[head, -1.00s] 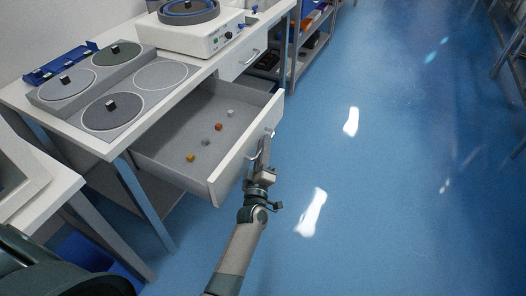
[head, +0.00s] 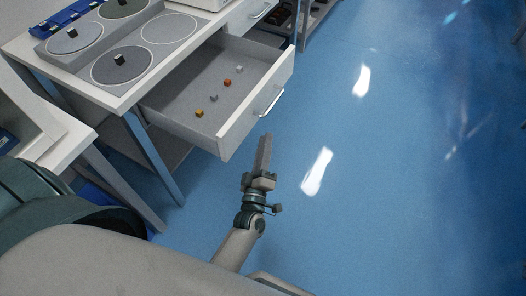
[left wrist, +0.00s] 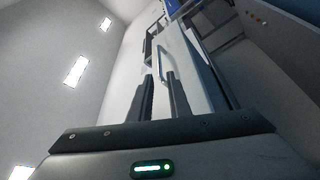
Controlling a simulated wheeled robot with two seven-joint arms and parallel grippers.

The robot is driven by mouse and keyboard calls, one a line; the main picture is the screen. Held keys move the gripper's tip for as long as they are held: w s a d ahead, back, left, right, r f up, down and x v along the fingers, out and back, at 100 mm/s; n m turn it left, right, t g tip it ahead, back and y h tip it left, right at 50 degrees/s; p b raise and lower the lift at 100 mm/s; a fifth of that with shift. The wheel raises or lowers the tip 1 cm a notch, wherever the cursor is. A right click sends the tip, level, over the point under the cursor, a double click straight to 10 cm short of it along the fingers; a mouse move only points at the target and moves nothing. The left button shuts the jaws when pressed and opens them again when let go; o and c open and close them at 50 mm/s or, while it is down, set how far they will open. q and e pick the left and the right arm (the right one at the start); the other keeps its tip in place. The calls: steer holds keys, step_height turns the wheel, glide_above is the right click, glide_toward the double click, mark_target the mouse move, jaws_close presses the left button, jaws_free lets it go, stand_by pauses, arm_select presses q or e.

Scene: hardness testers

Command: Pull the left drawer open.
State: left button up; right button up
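The left drawer (head: 236,118) is pulled out of the white bench, with its inside in view. It holds several small cubes, among them an orange-red one (head: 227,83) and a yellow one (head: 199,113). Its metal handle (head: 269,103) is on the front panel. My left gripper (head: 266,140) is in front of the drawer, below the handle and apart from it. In the left wrist view the two fingers of my left gripper (left wrist: 160,80) are parted with nothing between them, and the handle (left wrist: 164,62) shows beyond their tips. My right gripper is out of view.
A second drawer (head: 248,17) beside it is shut. Round discs, one of them dark (head: 122,66), lie on the bench top. A shelf rack (head: 314,20) stands beyond. A white table (head: 62,150) is at the left. The blue floor (head: 400,190) to the right is open.

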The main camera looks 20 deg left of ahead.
arm_select(q)
steer(key=shift+v, duration=1.45)
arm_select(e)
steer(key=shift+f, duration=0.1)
arm_select(q)
steer(key=s+d+f+m+g+h+p, duration=0.1)
steer(key=s+d+f+m+g+h, duration=0.1)
steer(key=f+m, duration=0.3)
steer(key=s+d+f+m+g+h+p, duration=0.1)
steer(key=s+d+f+m+g+h, duration=0.15)
steer(key=f, duration=0.55)
steer(key=s+d+f+m+g+h+p, duration=0.1)
steer(key=s+d+f+m+g+h, duration=0.15)
steer(key=f, duration=0.35)
steer(key=s+a+f+m+g+p, duration=0.1)
steer(key=s+a+f+m+g, duration=0.1)
steer(key=s+f, duration=0.5)
steer(key=s+a+f+m+g+p, duration=0.1)
steer(key=s+a+f+m+g, duration=0.2)
steer(key=s+f+m+g, duration=0.2)
steer(key=s+f, duration=0.3)
steer(key=s, duration=0.1)
steer(key=shift+s+f+y, duration=0.2)
steer(key=shift+y, duration=0.2)
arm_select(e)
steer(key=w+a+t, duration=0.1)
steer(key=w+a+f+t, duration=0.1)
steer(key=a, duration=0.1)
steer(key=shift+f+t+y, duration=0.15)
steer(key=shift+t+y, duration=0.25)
